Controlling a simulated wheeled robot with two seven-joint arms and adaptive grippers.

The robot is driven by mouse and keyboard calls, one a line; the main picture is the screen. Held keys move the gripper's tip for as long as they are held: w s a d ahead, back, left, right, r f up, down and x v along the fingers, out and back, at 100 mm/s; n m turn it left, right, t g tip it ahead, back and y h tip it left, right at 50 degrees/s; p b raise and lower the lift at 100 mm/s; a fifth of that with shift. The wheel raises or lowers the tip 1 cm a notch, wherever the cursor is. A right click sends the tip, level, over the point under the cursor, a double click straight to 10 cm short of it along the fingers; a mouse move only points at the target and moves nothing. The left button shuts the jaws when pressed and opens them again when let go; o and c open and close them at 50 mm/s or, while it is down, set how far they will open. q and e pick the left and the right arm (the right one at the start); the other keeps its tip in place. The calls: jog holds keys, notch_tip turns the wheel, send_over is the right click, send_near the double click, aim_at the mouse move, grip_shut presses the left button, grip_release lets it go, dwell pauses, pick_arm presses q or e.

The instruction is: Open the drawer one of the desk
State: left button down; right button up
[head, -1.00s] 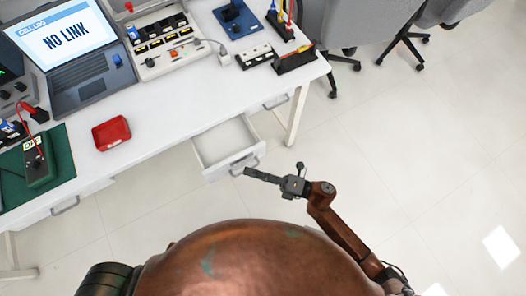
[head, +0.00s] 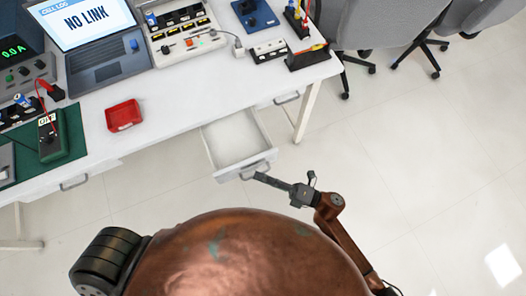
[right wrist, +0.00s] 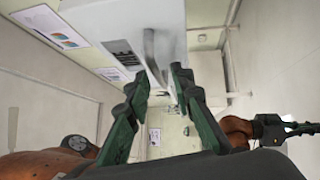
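The desk (head: 165,125) has a white drawer (head: 238,140) standing pulled out from its front, empty inside. Its metal handle (head: 247,172) is on the drawer's front face. My right gripper (head: 259,177) is at the right end of this handle. In the right wrist view its two green fingers (right wrist: 160,72) are apart, with the grey handle (right wrist: 149,50) just beyond and between their tips. I cannot tell whether they touch it. My left gripper (right wrist: 285,128) seems to show at the right of the wrist view, too small to read.
Two other drawer handles, left (head: 74,183) and right (head: 287,98), sit on shut drawers. A laptop (head: 92,45), a red tray (head: 124,115) and a multimeter (head: 48,135) stand on the desk. Grey chairs (head: 378,25) stand behind right. The floor at right is clear.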

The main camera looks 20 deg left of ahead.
jog(key=d+f, duration=0.1)
jog(key=d, duration=1.1)
jog(key=shift+s+f, duration=0.3)
jog(key=shift+s, duration=0.05)
